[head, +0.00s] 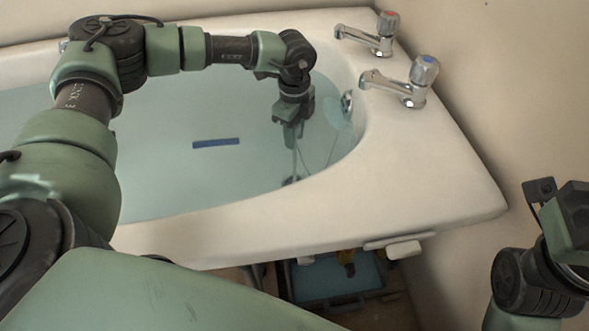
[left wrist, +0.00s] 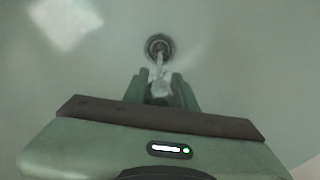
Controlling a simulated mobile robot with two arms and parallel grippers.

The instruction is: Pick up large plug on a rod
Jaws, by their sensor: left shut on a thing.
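My left gripper (head: 292,130) reaches down into the bath near its tap end. In the left wrist view it (left wrist: 160,90) is shut on the pale upper part of a thin rod. The rod leads to the dark round plug (left wrist: 160,47) at the bath's drain; the plug also shows low in the bath in the head view (head: 291,181). The plug looks to be at the drain opening; I cannot tell whether it is seated or raised. Part of my right arm shows at the right edge, but its jaws are not in view.
The bath rim (head: 440,185) surrounds bluish water. A red-topped tap (head: 378,38) and a blue-topped tap (head: 408,85) stand near my left wrist. A chrome overflow fitting (head: 346,103) is on the inner wall. A blue strip (head: 215,143) shows in the bath. A teal tray (head: 325,280) is below the bath's front edge.

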